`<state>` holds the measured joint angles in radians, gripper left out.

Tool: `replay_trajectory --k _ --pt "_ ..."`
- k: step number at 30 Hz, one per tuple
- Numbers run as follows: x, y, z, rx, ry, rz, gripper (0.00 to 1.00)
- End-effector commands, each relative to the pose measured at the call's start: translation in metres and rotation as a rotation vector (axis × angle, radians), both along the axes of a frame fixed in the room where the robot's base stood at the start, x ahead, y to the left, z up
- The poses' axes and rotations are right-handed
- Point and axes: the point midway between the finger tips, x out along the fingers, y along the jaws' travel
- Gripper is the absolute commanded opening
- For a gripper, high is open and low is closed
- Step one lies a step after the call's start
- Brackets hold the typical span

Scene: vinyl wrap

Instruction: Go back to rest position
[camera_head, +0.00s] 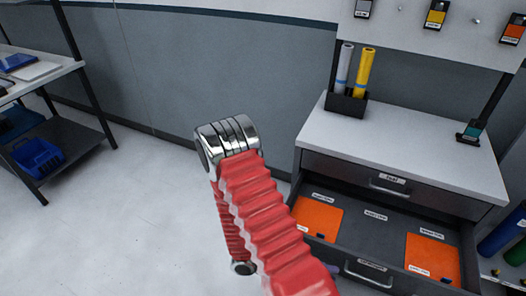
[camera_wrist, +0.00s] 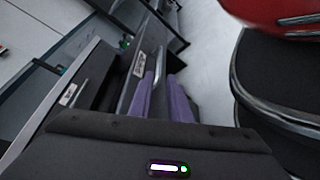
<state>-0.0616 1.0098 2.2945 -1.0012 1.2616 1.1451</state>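My red ribbed arm (camera_head: 265,215) with its metal joint stands in the middle of the head view. It covers the left part of the open drawer. In the wrist view, my gripper (camera_wrist: 163,78) shows two purple fingers with a gap between them. A silver drawer handle (camera_wrist: 163,62) lies at their tips, partly between them. Whether the fingers touch it is unclear. In the head view, most of my gripper is hidden behind the arm.
The open drawer (camera_head: 380,225) holds orange sheets (camera_head: 432,257) in labelled places. Above it is a closed drawer with a handle (camera_head: 388,190). The cabinet top (camera_head: 420,135) bears a black holder (camera_head: 345,104) with rolls. A shelf (camera_head: 60,140) stands left. Floor at left is clear.

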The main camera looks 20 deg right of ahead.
Motion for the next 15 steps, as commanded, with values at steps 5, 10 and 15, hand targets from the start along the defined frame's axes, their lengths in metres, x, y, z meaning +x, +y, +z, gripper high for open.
replay_trajectory --k 5,10,15 --pt "0.0 0.0 0.0 0.005 0.008 0.002 0.17" --pt "-0.002 0.002 -0.003 0.054 0.066 0.01 0.17" --pt "-0.017 0.011 -0.008 0.141 0.157 -0.023 0.17"
